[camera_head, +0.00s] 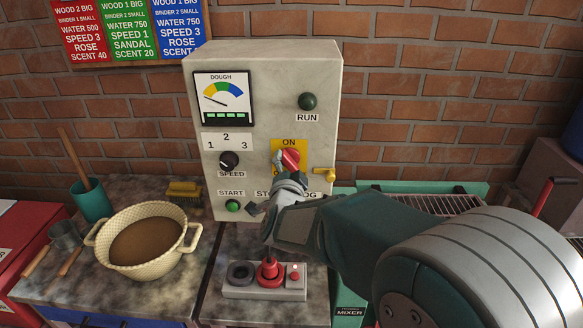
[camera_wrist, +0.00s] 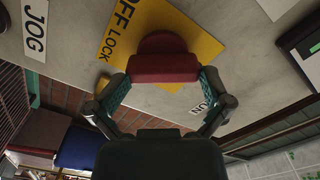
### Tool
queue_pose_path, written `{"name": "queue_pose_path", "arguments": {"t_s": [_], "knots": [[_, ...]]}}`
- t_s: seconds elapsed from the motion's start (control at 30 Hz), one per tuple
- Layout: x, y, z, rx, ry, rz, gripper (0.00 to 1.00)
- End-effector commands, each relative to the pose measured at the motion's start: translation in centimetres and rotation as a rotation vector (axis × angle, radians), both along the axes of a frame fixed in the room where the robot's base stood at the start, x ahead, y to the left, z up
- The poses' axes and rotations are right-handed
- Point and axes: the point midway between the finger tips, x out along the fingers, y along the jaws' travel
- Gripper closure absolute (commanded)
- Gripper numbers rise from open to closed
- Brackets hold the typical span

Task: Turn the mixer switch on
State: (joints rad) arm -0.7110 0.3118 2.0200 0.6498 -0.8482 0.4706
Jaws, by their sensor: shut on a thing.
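The mixer switch is a red handle (camera_head: 291,158) on a yellow plate (camera_head: 289,147) marked ON, on the front of a grey control box (camera_head: 262,65). My gripper (camera_head: 284,166) is shut on the handle, with one finger against each end in the wrist view (camera_wrist: 166,78). My gripper and arm hide the lower part of the plate and some labels. The RUN lamp (camera_head: 307,101) looks dark green.
A yellow part (camera_head: 324,175) juts out right of the switch. The speed knob (camera_head: 229,160) and green START button (camera_head: 232,206) are to its left. A pendant with a red knob (camera_head: 268,272) lies below. A bowl of dough (camera_head: 146,240) stands left on the counter.

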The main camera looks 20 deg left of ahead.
Motion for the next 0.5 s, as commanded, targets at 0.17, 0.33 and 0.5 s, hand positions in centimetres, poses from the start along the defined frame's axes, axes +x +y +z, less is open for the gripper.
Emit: {"name": "queue_pose_path", "arguments": {"t_s": [0.17, 0.33, 0.5], "knots": [[0.77, -0.15, 0.51, 0.166, 0.027, -0.005, 0.50], [0.78, -0.23, 0.48, 0.315, 0.062, -0.006, 0.50], [0.78, -0.30, 0.44, 0.444, 0.093, -0.007, 0.50]]}}
